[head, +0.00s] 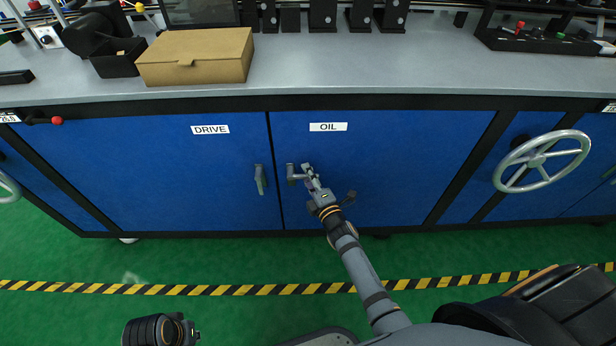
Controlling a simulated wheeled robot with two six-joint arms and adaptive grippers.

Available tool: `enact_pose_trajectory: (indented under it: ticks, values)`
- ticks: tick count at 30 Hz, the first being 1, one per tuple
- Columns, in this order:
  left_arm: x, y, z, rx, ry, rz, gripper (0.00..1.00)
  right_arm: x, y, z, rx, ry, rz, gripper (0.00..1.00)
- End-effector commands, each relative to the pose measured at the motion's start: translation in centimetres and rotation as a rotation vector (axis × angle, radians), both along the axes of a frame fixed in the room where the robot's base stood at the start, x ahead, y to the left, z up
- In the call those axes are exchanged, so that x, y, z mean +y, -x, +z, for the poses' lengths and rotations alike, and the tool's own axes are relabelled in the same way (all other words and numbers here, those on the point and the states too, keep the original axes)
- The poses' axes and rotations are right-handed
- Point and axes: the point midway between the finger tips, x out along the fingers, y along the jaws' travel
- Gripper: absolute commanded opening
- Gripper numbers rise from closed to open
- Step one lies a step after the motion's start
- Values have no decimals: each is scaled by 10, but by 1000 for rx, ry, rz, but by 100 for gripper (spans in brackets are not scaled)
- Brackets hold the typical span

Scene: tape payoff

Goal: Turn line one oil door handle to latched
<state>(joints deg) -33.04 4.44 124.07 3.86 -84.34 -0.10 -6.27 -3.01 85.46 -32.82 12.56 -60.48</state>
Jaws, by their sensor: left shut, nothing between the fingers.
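The oil door (400,150) is a blue panel labelled OIL. Its grey handle (292,174) is near the door's left edge. The handle's lever points sideways to the right, not down. My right gripper (309,174) is at the lever's free end, touching or very close to it. The fingers overlap the lever, so I cannot tell whether they are closed on it. My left gripper (165,331) is low at the bottom left, far from the handle. It is shut and empty, and partly cut off by the picture's edge.
The drive door (180,170) is left of the oil door, with its own handle (261,180) hanging down close to the oil handle. A handwheel (541,160) stands out on the right. A cardboard box (196,56) sits on the grey worktop (400,70). The green floor in front is clear.

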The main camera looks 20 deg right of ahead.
Motion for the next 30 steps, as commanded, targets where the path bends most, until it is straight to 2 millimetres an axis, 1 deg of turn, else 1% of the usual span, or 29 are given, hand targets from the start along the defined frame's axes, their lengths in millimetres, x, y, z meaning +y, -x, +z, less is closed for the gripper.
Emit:
enact_pose_trajectory:
  ticks: [5, 8, 12, 14, 29, 30]
  values:
    - [0, 1, 0, 3, 1, 0, 0, 0, 0, 0, 0, 0, 0, 38]
    - [0, 1, 0, 3, 1, 0, 0, 0, 0, 0, 0, 0, 0, 27]
    - [0, 1, 0, 2, 1, 0, 0, 0, 0, 0, 0, 0, 0, 8]
    - [0, 1, 0, 2, 1, 1, 0, 0, 0, 0, 0, 0, 0, 0]
    - [0, 2, -3, 9, 2, 1, 0, -1, -1, -2, -1, -5, 0, 0]
    - [-1, 2, 3, 6, 4, -1, 0, -2, -2, -2, -3, -9, 0, 0]
